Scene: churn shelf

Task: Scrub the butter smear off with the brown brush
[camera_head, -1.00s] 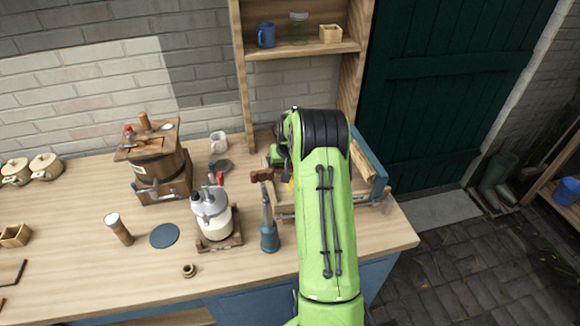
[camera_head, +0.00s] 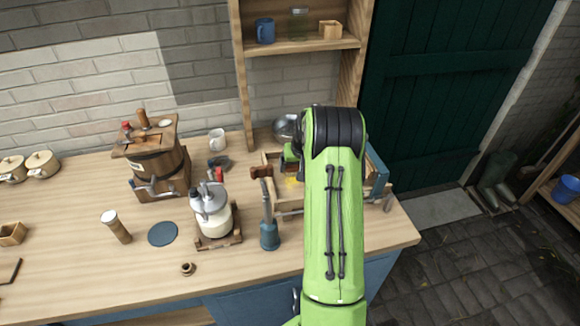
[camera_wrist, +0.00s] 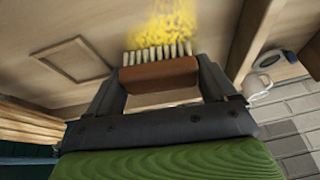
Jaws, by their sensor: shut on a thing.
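In the wrist view my gripper (camera_wrist: 160,82) is shut on the brown brush (camera_wrist: 160,74). The brush has a brown wooden back and pale bristles that point toward the yellow butter smear (camera_wrist: 168,27). The smear lies on pale wood right beyond the bristle tips; I cannot tell whether they touch. In the head view a patch of the smear (camera_head: 291,182) shows inside the wooden tray (camera_head: 290,205) at the bench's right end.
A wooden churn (camera_head: 155,165) stands further left. A metal bowl (camera_head: 284,128) sits behind the tray. The front middle of the bench (camera_head: 130,270) is mostly clear.

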